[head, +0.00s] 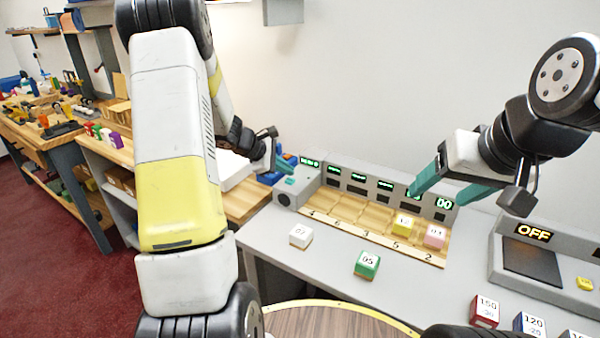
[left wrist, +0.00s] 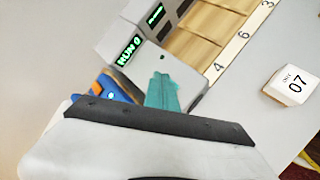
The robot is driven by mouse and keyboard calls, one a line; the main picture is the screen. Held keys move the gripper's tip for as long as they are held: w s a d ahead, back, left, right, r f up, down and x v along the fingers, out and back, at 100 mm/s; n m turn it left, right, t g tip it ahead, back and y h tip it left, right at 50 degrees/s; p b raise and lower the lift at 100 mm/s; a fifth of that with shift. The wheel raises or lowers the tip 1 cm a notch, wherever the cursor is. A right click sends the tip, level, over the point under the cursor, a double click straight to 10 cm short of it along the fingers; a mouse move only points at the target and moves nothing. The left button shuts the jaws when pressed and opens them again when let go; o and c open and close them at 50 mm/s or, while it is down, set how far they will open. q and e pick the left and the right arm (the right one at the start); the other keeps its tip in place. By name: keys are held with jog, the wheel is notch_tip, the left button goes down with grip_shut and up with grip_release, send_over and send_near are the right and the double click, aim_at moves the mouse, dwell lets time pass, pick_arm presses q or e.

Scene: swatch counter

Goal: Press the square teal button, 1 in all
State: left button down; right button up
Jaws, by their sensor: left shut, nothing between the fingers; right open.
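The square teal button (head: 290,181) shows as a small teal patch on the grey box at the left end of the console, by the green RUN display (left wrist: 128,50). My left gripper (head: 288,164) is shut and empty, its teal fingertips just above the button in the head view; I cannot tell whether they touch. In the left wrist view the shut fingers (left wrist: 163,90) reach over the box beside the display, and I cannot tell the button apart from them. My right gripper (head: 438,196) is open and empty, over the right part of the console.
A white block (head: 301,235) and a green block (head: 367,264) lie on the grey counter. An OFF device (head: 533,260) stands right. Blue and orange items (left wrist: 112,90) lie beside the box.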

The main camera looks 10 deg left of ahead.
aim_at(287, 180)
pick_arm(q)
jog(key=shift+f, duration=0.1)
jog(key=shift+f, duration=0.3)
jog(key=shift+f, duration=0.55)
dwell(0.8)
jog(key=shift+r, duration=0.95)
jog(key=shift+r, duration=2.55)
